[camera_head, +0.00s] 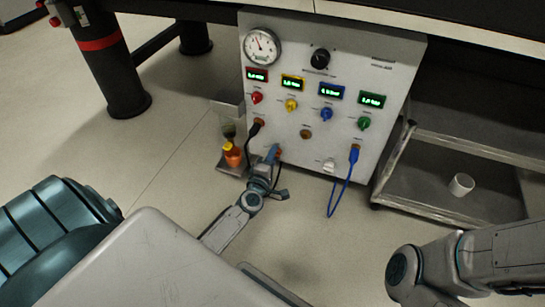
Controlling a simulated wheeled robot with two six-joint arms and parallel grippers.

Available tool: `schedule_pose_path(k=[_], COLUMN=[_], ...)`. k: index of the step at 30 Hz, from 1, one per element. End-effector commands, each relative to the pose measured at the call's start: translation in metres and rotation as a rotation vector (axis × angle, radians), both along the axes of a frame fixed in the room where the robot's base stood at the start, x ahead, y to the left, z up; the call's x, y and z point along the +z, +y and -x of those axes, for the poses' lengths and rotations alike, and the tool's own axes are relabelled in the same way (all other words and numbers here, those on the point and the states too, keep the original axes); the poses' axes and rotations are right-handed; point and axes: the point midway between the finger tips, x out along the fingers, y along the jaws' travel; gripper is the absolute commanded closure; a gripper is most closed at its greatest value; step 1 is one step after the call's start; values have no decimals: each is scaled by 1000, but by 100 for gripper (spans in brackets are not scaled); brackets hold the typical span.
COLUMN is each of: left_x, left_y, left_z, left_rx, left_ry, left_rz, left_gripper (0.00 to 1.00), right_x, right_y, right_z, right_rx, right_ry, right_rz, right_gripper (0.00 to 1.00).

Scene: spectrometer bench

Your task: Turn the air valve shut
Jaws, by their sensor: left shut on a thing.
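The grey-white control panel (345,95) stands ahead of me, with a gauge (263,47), several lit displays and coloured knobs on its front. My left gripper (274,155) reaches up to the lower left of this front and is shut on a small orange-brown fitting (279,153), which its fingers mostly hide. I cannot tell for sure whether this fitting is the air valve, or which way its handle points. The right arm (450,265) shows at the lower right, but its gripper is not in view.
A black hose (250,137) hangs from the panel close to my left gripper. A blue cable (342,190) loops down on the right. An orange bottle (232,155) stands left of the panel. A metal cart (440,185) with a white cup (461,184) is at right.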

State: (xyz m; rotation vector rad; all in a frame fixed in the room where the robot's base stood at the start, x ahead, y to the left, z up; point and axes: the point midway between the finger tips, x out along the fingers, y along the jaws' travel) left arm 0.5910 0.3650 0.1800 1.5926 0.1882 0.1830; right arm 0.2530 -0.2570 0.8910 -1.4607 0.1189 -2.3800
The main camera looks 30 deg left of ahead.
Motion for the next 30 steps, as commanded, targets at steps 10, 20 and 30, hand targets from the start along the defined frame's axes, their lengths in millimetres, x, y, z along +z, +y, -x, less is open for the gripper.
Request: schedule_pose_path(k=[10, 20, 30], left_x=[0, 0, -1], left_y=[0, -7, -21], left_z=[0, 30, 92], left_rx=[1, 1, 1], left_ry=[1, 3, 3], left_rz=[-1, -1, -1], left_gripper=[47, 47, 47], right_x=[0, 7, 13], right_y=[0, 0, 0], right_z=[0, 0, 3], right_rx=[0, 0, -4], right_ry=[0, -2, -18], right_rz=[0, 0, -4], right_gripper=[25, 25, 25])
